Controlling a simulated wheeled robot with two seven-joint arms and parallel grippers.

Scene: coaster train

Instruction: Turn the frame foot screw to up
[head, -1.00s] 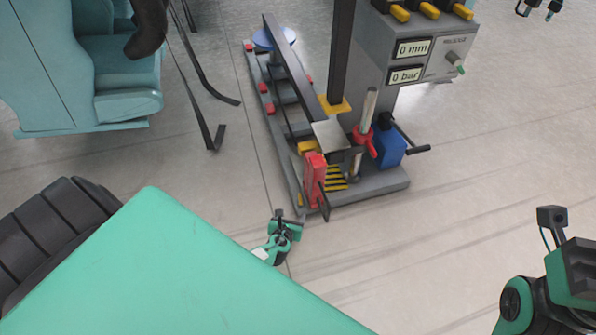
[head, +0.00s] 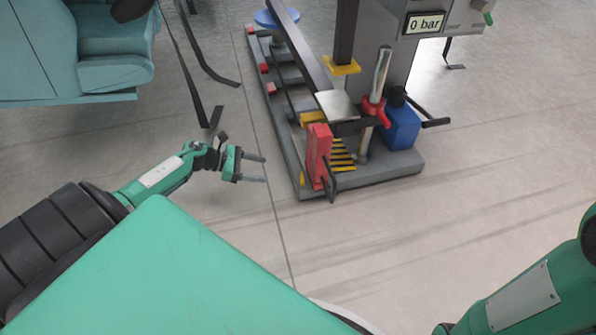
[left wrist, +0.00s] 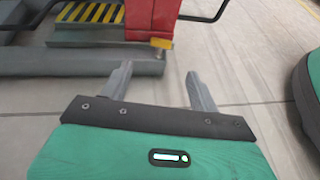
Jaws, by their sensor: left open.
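A grey machine frame (head: 390,175) stands on the floor, with a red block (head: 319,150) and a black crank-like handle (head: 331,178) at its near corner. A grey upright rod (head: 382,70) with a red handle (head: 374,110) stands behind. I cannot tell for sure which part is the foot screw. The left wrist view shows the red block (left wrist: 149,18) with a small brass-coloured piece (left wrist: 161,43) under it. My left gripper (head: 261,169) is open and empty, left of the red block and apart from it. Its fingers (left wrist: 158,80) point towards the frame. My right gripper is out of view.
A blue block (head: 402,128) with a black lever (head: 436,122) sits on the base's right side. Black straps (head: 196,85) hang near a teal seat (head: 110,72) at the upper left. The floor in front of the frame is clear.

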